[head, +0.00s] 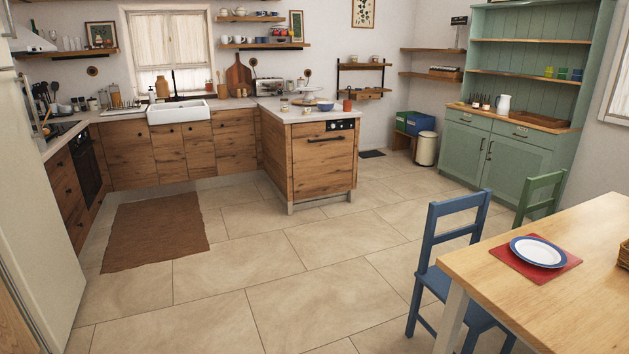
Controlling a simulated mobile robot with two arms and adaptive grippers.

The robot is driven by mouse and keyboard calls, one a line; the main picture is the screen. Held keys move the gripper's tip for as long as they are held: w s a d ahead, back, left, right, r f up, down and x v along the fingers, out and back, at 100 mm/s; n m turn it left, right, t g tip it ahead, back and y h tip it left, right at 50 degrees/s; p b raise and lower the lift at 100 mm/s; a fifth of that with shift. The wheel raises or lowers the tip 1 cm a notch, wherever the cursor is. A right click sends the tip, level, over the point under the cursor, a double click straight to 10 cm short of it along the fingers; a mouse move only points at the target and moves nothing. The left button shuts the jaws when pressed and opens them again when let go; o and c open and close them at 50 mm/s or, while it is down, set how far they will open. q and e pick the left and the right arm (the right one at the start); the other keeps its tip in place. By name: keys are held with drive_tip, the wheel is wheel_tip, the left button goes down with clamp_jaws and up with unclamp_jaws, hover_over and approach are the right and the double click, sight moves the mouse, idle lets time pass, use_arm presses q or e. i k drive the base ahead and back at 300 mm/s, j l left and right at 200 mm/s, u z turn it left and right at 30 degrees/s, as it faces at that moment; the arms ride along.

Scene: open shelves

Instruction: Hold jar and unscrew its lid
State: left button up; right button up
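Neither of my grippers is in view. A small jar-like item (284,106) stands near the left edge of the peninsula counter (290,117). It is far off and too small to tell whether it has a lid. Other small containers stand on the wall shelf (362,66) behind, and I cannot tell which one is the task's jar.
A wooden table (560,310) with a plate (538,251) on a red mat is at the lower right, with a blue chair (430,260) beside it. A brown rug (157,228) lies on the left. A green hutch (495,150) stands at right. The middle floor is clear.

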sight(284, 105)
drive_tip(key=i, duration=4.2)
drive_tip(key=i+u, duration=0.15)
drive_tip(key=i, duration=0.35)
drive_tip(key=i+l+u, duration=0.15)
drive_tip(key=i, duration=0.35)
